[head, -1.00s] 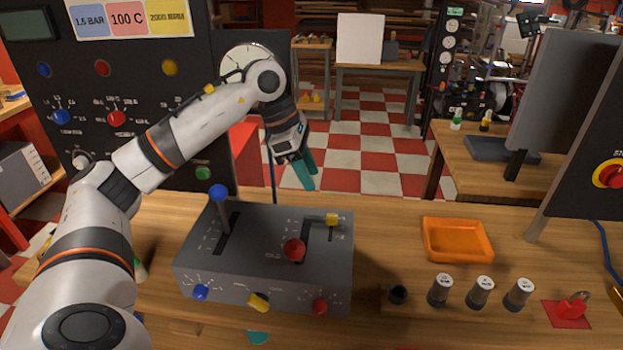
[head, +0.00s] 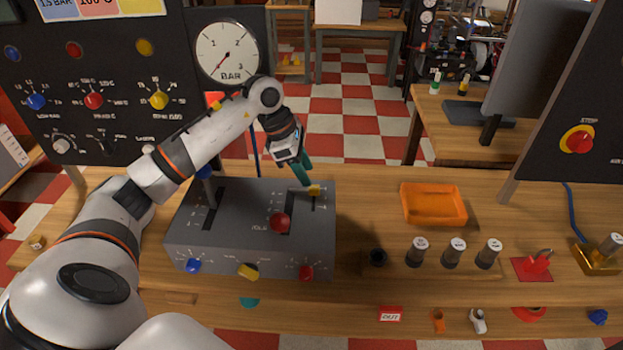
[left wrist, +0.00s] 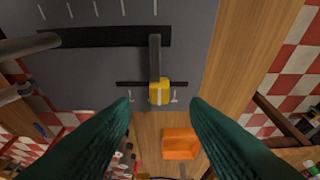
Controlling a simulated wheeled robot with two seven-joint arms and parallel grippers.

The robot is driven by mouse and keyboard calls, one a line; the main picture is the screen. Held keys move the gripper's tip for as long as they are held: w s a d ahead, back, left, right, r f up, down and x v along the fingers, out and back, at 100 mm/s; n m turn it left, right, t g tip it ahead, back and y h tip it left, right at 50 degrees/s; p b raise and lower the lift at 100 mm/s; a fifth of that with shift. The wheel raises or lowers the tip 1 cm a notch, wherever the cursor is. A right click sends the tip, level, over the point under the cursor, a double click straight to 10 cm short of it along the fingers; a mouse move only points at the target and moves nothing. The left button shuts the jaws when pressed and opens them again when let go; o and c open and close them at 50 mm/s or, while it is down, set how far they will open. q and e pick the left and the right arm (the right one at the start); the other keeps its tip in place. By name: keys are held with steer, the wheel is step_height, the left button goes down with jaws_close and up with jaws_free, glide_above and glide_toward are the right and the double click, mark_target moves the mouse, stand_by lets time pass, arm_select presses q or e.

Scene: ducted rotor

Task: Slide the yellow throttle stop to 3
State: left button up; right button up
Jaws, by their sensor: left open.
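The yellow throttle stop (head: 314,190) sits on the top right of the grey control box (head: 190,245), close to a short slot with small scale marks. Its number is too small to read. My left gripper (head: 305,178) is right above it, fingers pointing down. In the left wrist view, the yellow stop (left wrist: 159,92) lies between the two open green fingertips (left wrist: 160,105), with a gap on both sides. A grey bar runs from the stop across the long dark slot. The red-knobbed lever (head: 280,223) stands in the longer slot beside it. My right gripper is not in view.
The blue-knobbed lever (head: 204,172) stands on the left of the box, partly behind my arm. Blue, yellow and red knobs line its front. An orange tray (head: 434,222) and several grey cylinders stand to the right. The pressure gauge (head: 228,53) is behind.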

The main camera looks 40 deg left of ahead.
mark_target(314, 187)
arm_select(q)
steer(key=shift+x, duration=2.3)
jaws_close()
